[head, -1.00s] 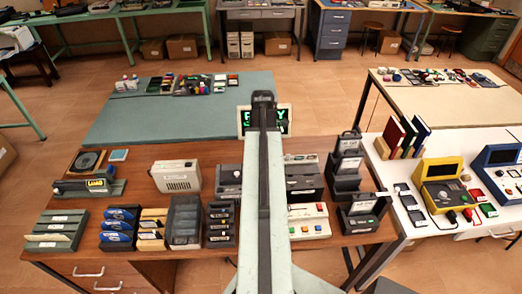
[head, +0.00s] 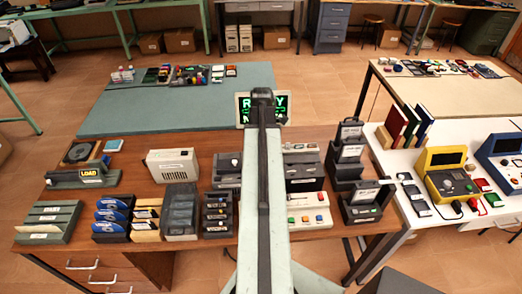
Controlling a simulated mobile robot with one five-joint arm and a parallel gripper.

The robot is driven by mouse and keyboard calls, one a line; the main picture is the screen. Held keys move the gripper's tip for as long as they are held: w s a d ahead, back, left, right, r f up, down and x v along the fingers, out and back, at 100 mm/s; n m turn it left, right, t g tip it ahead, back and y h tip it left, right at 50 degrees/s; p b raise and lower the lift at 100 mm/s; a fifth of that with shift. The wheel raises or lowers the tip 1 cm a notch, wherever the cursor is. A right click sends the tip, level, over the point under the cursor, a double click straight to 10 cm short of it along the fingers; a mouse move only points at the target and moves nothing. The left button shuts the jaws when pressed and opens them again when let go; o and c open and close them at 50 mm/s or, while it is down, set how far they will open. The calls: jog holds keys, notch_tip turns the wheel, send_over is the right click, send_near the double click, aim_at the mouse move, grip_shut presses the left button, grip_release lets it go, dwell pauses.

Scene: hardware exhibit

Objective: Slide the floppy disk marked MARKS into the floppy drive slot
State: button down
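No label reading MARKS is legible at this size, so I cannot tell which disk it is. Blue disks (head: 112,212) stand in a dark rack on the brown desk, at the front left. Tan-labelled disks (head: 147,216) stand in the rack just right of them. Dark grey units (head: 303,172) stand mid-desk, partly behind my pale arm or column. I cannot tell which of them has the floppy drive slot. My gripper does not show clearly in this view, and no disk is seen held.
A grey slotted rack (head: 48,222), a device labelled LOAD (head: 85,177) and a beige box (head: 172,165) are on the desk. Upright dark units (head: 361,205) stand at its right end. A white table (head: 470,222) with a yellow console (head: 446,173) adjoins it. A green-lettered screen (head: 245,108) stands behind.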

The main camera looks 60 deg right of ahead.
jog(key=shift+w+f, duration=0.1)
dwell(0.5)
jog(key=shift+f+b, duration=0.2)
jog(key=shift+b, duration=0.1)
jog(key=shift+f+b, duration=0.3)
dwell(0.7)
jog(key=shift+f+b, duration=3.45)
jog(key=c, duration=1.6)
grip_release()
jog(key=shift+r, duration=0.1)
